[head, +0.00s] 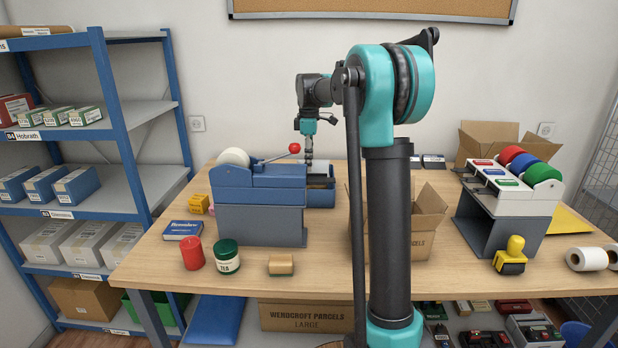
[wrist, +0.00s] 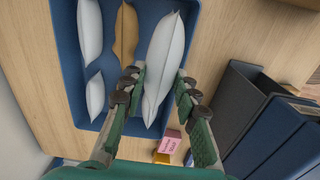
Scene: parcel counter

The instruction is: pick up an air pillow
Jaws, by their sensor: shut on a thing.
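A blue tray (wrist: 68,50) lies on the wooden table and holds several pillow-shaped packs. A white air pillow (wrist: 167,58) lies lengthwise between the fingers of my gripper (wrist: 158,76), which is shut on it. I cannot tell whether the pillow is clear of the tray floor. To the left lie a brown pillow (wrist: 125,35), a white pillow (wrist: 90,30) and a smaller white one (wrist: 95,95). In the head view my gripper (head: 309,156) points down over the tray (head: 322,194), partly hidden behind a blue machine.
The blue machine (head: 262,190) with a red-knobbed lever stands in front of the tray.

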